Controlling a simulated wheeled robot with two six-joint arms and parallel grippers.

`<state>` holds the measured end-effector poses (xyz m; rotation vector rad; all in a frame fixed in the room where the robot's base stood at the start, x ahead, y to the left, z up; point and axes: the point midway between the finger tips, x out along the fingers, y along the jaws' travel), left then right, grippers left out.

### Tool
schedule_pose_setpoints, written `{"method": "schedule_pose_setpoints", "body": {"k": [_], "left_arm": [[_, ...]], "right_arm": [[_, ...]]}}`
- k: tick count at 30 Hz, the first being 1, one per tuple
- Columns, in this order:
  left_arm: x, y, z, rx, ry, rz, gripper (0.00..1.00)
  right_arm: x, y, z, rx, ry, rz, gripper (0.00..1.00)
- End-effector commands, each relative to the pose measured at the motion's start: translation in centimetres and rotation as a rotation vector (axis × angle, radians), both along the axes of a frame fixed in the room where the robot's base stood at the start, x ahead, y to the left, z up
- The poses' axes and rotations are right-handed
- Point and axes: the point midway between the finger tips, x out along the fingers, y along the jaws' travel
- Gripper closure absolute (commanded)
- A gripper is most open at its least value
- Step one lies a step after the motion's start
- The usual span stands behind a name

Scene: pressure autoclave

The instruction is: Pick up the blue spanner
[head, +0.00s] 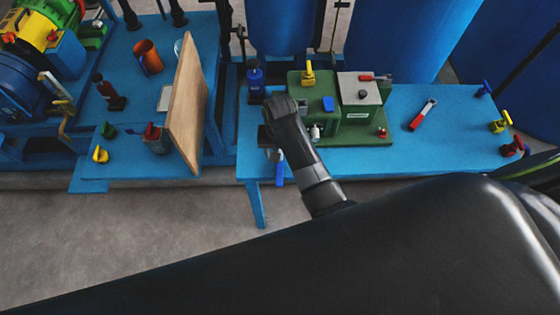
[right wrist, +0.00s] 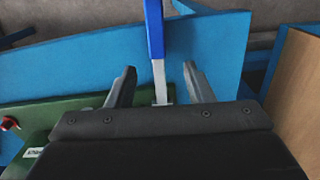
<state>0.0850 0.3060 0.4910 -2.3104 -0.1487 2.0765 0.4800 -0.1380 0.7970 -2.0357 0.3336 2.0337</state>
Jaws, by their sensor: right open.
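The blue spanner (head: 279,174) shows at the front edge of the blue bench, left of the green machine. Its blue handle points towards me and part of its grey metal end shows. In the right wrist view the spanner (right wrist: 155,30) has its metal shank between the two fingers of my right gripper (right wrist: 160,70). The fingers are open, with a gap on each side of the shank. In the head view my right arm reaches over the bench and its fingers are mostly hidden. My left gripper is not in view.
A green machine (head: 364,130) stands right beside my right wrist. A wooden board (head: 187,105) stands upright to the left. A red-handled tool (head: 422,115) lies on the bench (head: 455,145) to the right. A dark blue bottle (head: 255,79) stands behind the wrist.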

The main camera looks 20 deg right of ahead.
Motion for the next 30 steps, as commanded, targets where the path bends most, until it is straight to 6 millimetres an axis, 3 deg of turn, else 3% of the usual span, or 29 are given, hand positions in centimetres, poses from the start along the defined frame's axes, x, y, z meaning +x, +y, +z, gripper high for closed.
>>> {"method": "schedule_pose_setpoints", "body": {"k": [10,20,30], "left_arm": [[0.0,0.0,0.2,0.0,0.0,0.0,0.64],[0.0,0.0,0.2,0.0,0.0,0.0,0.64],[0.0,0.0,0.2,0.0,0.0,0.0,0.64]], "right_arm": [[0.1,-0.2,-2.3,-0.002,0.001,-0.001,0.53],[0.4,-0.5,-6.0,-0.001,0.001,0.0,0.53],[0.4,-0.5,-6.5,0.0,-0.001,-0.001,0.53]]}}
